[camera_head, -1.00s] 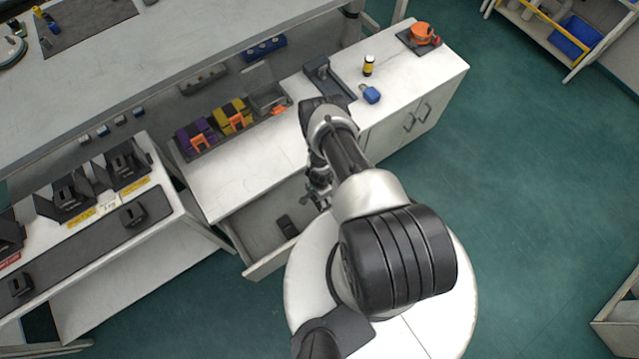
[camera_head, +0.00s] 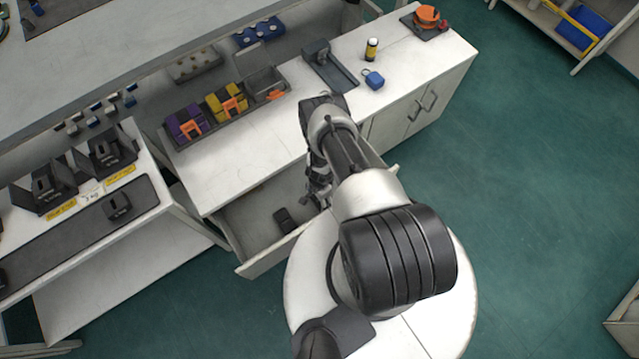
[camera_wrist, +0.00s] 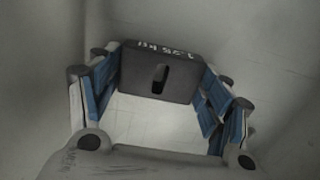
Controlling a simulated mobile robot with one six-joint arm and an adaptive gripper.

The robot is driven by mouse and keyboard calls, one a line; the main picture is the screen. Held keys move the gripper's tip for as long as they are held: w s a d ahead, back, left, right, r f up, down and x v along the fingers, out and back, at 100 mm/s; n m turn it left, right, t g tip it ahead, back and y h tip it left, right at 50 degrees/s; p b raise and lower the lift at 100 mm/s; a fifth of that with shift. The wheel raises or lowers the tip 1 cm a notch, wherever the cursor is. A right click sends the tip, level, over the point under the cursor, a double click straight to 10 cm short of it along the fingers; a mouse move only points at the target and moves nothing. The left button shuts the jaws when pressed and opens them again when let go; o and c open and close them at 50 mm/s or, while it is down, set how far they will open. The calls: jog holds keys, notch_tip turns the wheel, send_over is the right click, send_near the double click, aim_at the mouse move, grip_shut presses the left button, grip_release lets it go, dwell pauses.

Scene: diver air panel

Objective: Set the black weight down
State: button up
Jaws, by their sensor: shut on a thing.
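My gripper (camera_wrist: 160,98) is shut on the black weight (camera_wrist: 160,72) in the wrist view. The weight is a dark slab with a slot in its middle and white lettering along its upper edge; the blue finger pads flank it. Pale grey surfaces lie behind and below it; whether it touches them I cannot tell. In the head view my gripper (camera_head: 318,188) is over the open drawer (camera_head: 262,262), largely covered by my arm, and the held weight cannot be made out there.
A small dark block (camera_head: 285,220) lies in the drawer, left of my gripper. The white counter (camera_head: 240,165) above holds a tray with purple and yellow packs (camera_head: 226,102), a blue padlock (camera_head: 373,80) and a yellow-black bottle (camera_head: 371,49). Black holders (camera_head: 106,152) stand on the left bench.

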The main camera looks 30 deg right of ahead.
jog(key=shift+w, duration=0.1)
jog(key=shift+f, duration=0.1)
jog(key=o, duration=2.1)
jog(key=shift+c, duration=0.2)
notch_tip(320, 180, up, 12)
jog(key=p, duration=1.2)
jog(key=shift+r, duration=0.2)
